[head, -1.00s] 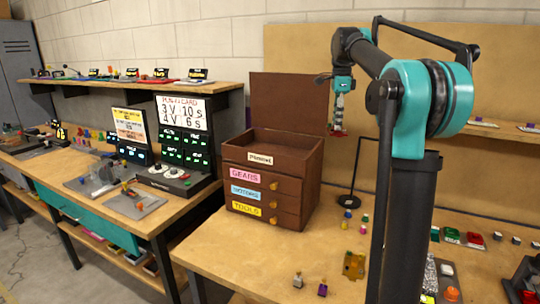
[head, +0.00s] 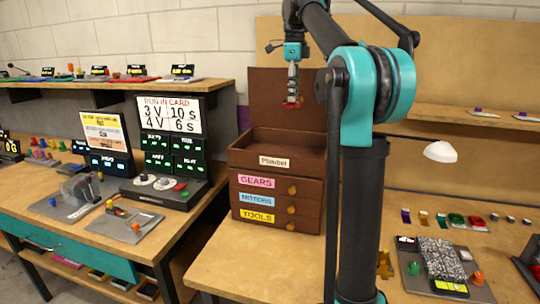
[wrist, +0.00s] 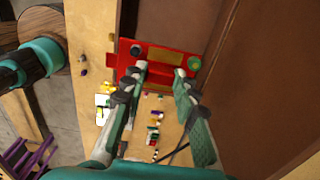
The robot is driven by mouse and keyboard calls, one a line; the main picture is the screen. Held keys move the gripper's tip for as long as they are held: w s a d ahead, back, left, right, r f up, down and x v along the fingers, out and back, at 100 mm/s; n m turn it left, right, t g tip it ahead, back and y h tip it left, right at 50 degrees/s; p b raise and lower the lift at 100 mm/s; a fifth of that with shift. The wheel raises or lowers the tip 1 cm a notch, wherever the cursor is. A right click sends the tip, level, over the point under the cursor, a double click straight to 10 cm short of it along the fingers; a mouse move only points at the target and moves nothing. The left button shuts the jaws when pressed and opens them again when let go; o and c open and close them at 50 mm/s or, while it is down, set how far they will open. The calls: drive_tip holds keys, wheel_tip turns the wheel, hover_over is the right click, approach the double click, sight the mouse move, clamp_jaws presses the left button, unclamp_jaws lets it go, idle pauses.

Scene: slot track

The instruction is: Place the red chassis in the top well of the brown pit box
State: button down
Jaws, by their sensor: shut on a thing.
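The brown pit box (head: 233,158) stands on the wooden bench with its lid up at the back. Its open top well (head: 300,138) is above drawers labelled Gears, Motors and Tools. My gripper (head: 292,88) points down in the head view, above the back part of the box. It is shut on the red chassis (head: 292,105), which hangs clear above the well.
Left is a bench with a score card board (head: 172,116) and a grey controller (head: 150,190). Bench top in front of the box is clear.

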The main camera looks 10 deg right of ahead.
drive_tip(key=shift+w+a+f, duration=0.1)
drive_tip(key=shift+a+f, duration=0.1)
drive_tip(key=shift+f, duration=0.05)
wheel_tip(320, 180, down, 20)
drive_tip(key=shift+r, duration=0.25)
drive_tip(key=shift+f, duration=0.15)
drive_tip(key=c, duration=1.2)
unclamp_jaws()
wheel_tip(320, 180, up, 12)
drive_tip(key=shift+r, duration=0.2)
